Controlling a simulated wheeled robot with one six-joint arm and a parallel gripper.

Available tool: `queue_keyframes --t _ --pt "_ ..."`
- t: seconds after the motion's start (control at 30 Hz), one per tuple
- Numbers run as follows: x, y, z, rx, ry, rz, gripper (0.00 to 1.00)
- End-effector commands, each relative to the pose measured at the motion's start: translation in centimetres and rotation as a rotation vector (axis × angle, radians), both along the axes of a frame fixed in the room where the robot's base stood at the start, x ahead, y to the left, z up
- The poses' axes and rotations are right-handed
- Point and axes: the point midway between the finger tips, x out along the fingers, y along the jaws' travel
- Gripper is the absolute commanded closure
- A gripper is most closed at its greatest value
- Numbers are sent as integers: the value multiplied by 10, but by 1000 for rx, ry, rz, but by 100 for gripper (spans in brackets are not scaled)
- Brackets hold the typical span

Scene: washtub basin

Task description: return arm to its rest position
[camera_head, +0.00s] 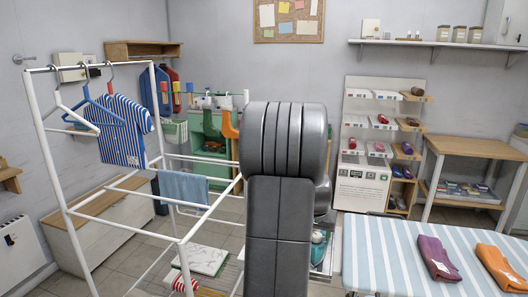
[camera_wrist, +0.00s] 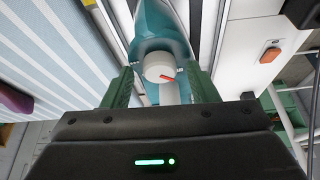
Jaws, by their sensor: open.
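My gripper (camera_wrist: 161,73) shows in the wrist view with its two green fingers apart, one on each side of the picture's middle. Beyond and between them is a teal and white thing that looks like an iron (camera_wrist: 160,25), with a round white dial with a red mark. I cannot tell whether the fingers touch it. The same teal thing shows partly in the head view (camera_head: 319,237), beside my arm. My grey arm stands upright in the middle of the head view; the gripper's fingers are hidden there.
A striped ironing board (camera_head: 385,262) at the lower right holds a purple folded cloth (camera_head: 438,258) and an orange one (camera_head: 500,267). A white drying rack (camera_head: 66,205) with hanging clothes stands close on the left. A product shelf (camera_head: 362,185) and wooden table (camera_head: 475,147) stand behind.

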Motion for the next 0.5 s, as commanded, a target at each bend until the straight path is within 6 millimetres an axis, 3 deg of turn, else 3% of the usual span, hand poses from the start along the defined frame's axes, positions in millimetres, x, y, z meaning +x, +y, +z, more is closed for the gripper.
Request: queue_keyframes --t 0.5 --pt "1 3 -1 0 -1 -269 47"
